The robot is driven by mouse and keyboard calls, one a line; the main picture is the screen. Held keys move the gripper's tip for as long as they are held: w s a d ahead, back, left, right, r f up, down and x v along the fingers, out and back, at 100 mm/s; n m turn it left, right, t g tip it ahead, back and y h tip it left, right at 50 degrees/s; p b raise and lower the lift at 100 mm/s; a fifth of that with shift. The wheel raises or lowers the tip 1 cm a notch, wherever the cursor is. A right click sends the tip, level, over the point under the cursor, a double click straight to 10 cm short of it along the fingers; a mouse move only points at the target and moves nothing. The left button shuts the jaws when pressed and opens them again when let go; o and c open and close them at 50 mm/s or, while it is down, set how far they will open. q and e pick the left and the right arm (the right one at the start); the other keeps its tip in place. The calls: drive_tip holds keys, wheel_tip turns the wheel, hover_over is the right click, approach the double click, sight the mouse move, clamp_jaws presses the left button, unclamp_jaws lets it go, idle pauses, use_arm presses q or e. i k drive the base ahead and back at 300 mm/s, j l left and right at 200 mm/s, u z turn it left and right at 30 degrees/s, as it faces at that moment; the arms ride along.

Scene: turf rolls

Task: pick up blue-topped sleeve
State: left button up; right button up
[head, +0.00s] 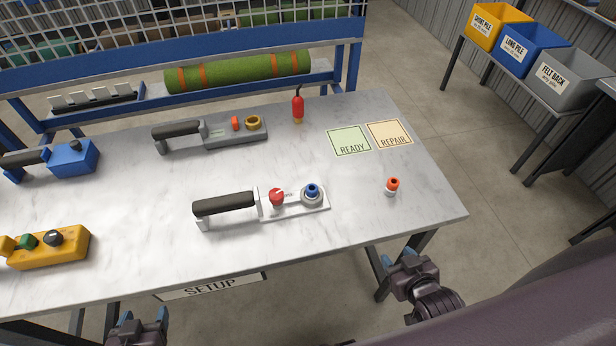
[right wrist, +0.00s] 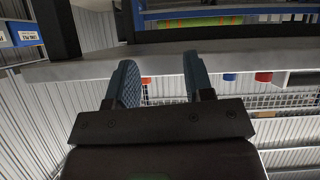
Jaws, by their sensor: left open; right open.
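A blue-topped sleeve (head: 312,190) stands upright in a grey ring at the right end of a white-based tool (head: 295,207) with a dark handle. A red knob (head: 277,196) is beside it on the same base. My right gripper (head: 400,257) is open and empty beyond the table's front edge, lower right of the sleeve and apart from it. Its two blue-grey fingers also show spread in the right wrist view (right wrist: 157,85), with nothing between them. My left gripper (head: 138,318) is open at the bottom edge, in front of the table, and partly cut off.
Behind are a grey tool (head: 220,132), a red bottle (head: 298,108) and READY (head: 348,140) and REPAIR (head: 390,134) mats. Blue (head: 74,157) and yellow (head: 55,250) devices are left. The front-right tabletop is mostly clear.

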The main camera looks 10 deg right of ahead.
sight(311, 194)
drive_tip(key=k+j+z, duration=0.15)
drive_tip(key=j, duration=0.2)
drive_tip(key=j+z, duration=0.2)
drive_tip(key=j, duration=0.2)
drive_tip(key=k+j+z, duration=0.15)
drive_tip(key=j, duration=0.15)
drive_tip(key=k+j+z, duration=0.15)
drive_tip(key=j, duration=0.2)
